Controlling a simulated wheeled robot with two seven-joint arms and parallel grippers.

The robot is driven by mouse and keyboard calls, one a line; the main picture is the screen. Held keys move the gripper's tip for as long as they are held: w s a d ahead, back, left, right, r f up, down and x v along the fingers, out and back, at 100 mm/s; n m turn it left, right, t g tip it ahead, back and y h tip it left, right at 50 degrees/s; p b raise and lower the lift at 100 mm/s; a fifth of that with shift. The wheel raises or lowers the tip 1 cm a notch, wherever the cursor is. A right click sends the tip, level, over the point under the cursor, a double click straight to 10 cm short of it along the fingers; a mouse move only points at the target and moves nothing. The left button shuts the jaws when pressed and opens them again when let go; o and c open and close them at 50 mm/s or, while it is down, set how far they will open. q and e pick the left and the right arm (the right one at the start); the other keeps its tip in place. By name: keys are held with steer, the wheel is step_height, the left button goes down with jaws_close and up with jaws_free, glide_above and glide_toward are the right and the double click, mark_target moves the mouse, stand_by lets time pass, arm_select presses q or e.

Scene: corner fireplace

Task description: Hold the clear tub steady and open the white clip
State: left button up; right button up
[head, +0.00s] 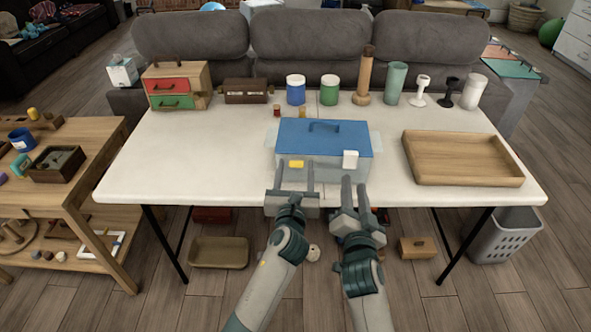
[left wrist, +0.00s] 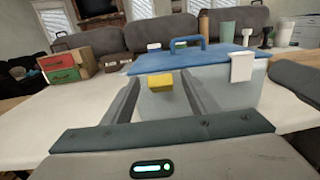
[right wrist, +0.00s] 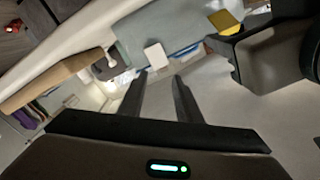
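The clear tub (head: 325,172) with a blue lid (head: 322,136) stands at the table's front middle. The white clip (head: 350,159) is on its front, right side; it also shows in the left wrist view (left wrist: 242,67) and right wrist view (right wrist: 156,57). A yellow clip (head: 296,164) is on the front, left side. My left gripper (head: 294,170) is open, its fingers on either side of the yellow clip (left wrist: 160,82); contact cannot be told. My right gripper (head: 354,182) is open and empty, its fingertips just short of the white clip.
A wooden tray (head: 464,181) lies right of the tub. Along the back stand a drawer box (head: 176,86), a dark box (head: 246,91), blue and green jars (head: 296,91), a wooden post (head: 364,80) and several cups. The table's left front is clear.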

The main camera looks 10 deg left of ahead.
arm_select(q)
steer(key=c, duration=1)
steer(key=shift+c, duration=0.8)
arm_select(e)
steer(key=shift+c, duration=0.9)
steer(key=c, duration=0.5)
steer(key=shift+w+d, duration=0.25)
jaws_close()
steer(key=w+d+g+h, duration=0.2)
steer(key=w+d, duration=0.9)
steer(key=d, duration=0.1)
steer(key=w+d+r+n+g, duration=0.1)
steer(key=w+g, duration=0.1)
steer(key=w, duration=0.6)
steer(key=w+a+r+n+g+y, duration=0.25)
steer(key=w+a+r+g, duration=0.2)
steer(key=r, duration=0.35)
steer(key=s+a+r+n+g+h, duration=0.1)
steer(key=s+a+r+n+g, duration=0.2)
steer(key=s+a, duration=0.5)
steer(key=a+r+g, duration=0.1)
steer(key=g, duration=0.1)
steer(key=shift+s+a+g, duration=0.3)
steer(key=shift+a+g, duration=0.05)
steer(key=shift+a, duration=0.05)
steer(key=shift+n+h, duration=0.25)
